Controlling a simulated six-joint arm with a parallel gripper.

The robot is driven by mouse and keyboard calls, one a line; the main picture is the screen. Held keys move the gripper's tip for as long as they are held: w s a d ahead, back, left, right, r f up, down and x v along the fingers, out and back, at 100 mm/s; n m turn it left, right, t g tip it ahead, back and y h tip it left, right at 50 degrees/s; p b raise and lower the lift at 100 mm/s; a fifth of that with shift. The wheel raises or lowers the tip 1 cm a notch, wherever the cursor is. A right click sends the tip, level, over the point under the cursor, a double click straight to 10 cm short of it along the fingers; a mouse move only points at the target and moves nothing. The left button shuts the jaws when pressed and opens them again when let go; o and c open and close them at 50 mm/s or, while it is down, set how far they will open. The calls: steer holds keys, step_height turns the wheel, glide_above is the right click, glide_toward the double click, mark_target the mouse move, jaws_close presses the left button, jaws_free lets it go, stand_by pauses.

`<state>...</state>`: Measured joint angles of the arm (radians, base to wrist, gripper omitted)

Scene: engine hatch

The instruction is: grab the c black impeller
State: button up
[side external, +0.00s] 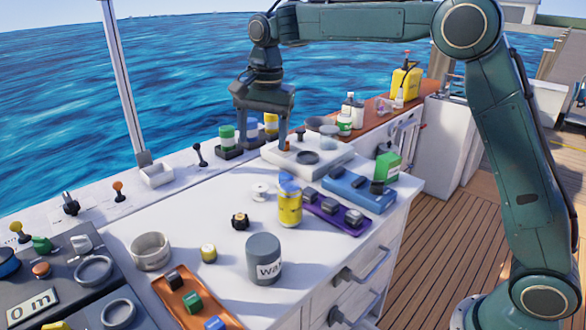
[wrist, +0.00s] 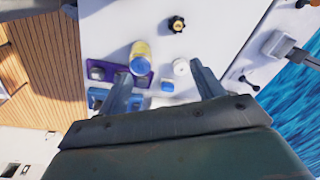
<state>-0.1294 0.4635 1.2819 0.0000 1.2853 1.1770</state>
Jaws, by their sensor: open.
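A small black impeller-like part with a brassy centre (side external: 240,220) lies on the white counter, left of the yellow can. It also shows near the top of the wrist view (wrist: 177,24). I cannot read any letter on it. My gripper (side external: 264,138) points down above the far part of the counter, over the white tray, well behind the black part. In the wrist view my gripper (wrist: 160,76) has its two fingers spread apart with nothing held between them. The black part lies beyond the fingertips.
A yellow can with a blue top (side external: 290,207), a white round part (side external: 260,191) and a grey canister (side external: 264,259) stand around the black part. A purple tray (side external: 325,215) and a blue tray (side external: 374,198) lie to the right. Levers line the left edge.

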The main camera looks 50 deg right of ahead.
steer(key=w+a+f+m+g, duration=0.1)
steer(key=w+a+f+m, duration=0.2)
steer(key=w+f, duration=0.4)
steer(key=shift+f, duration=0.85)
steer(key=shift+a+f, duration=0.1)
glide_above(240, 216)
steer(key=shift+f, duration=4.15)
steer(key=shift+f, duration=2.6)
steer(key=c, duration=1.1)
